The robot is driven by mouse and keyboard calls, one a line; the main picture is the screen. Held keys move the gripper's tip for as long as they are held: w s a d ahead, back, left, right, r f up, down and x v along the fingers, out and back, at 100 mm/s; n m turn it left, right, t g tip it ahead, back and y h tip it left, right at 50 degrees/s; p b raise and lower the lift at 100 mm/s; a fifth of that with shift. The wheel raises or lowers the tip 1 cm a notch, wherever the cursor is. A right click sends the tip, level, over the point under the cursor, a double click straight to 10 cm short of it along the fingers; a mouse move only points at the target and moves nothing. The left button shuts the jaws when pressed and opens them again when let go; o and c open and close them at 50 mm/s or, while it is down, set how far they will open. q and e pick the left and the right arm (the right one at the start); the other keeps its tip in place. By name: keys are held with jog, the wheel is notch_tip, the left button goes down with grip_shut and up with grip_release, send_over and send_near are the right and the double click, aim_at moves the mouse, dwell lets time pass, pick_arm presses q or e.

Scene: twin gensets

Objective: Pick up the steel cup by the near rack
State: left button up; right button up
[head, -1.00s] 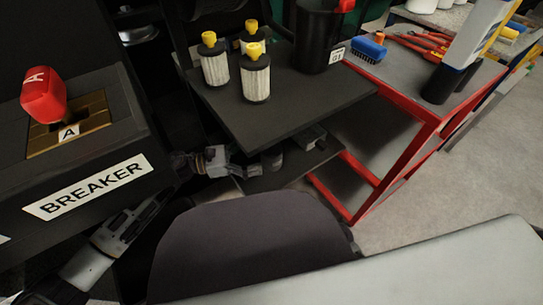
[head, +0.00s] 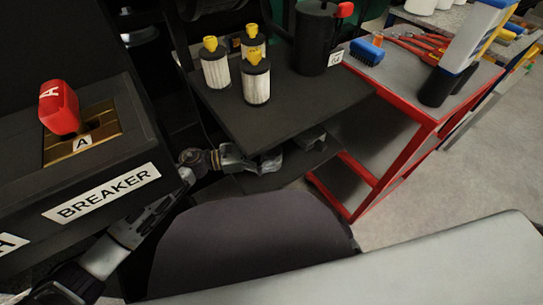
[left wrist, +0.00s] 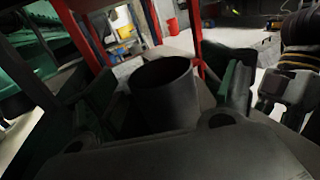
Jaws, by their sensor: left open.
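The steel cup (head: 271,163) is on the dark lower shelf of the near rack, below the top shelf, largely hidden by my gripper in the head view. In the left wrist view the cup (left wrist: 165,92) looks like a dark grey, open-topped cylinder, standing ahead between my fingers. My left gripper (head: 258,161) reaches in from the left under the top shelf. It is open, with one finger on each side of the cup; I cannot tell whether either touches it. My right gripper is not in view.
The rack's top shelf (head: 290,113) overhangs the gripper and carries several white filters with yellow tops and a black container (head: 316,45). The black breaker box (head: 100,195) with a red handle (head: 59,107) stands left. A red-framed cart (head: 412,135) is at right.

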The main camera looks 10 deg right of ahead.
pick_arm(q)
jog(key=shift+d, duration=0.8)
jog(key=shift+f, duration=0.1)
jog(key=c, duration=1.2)
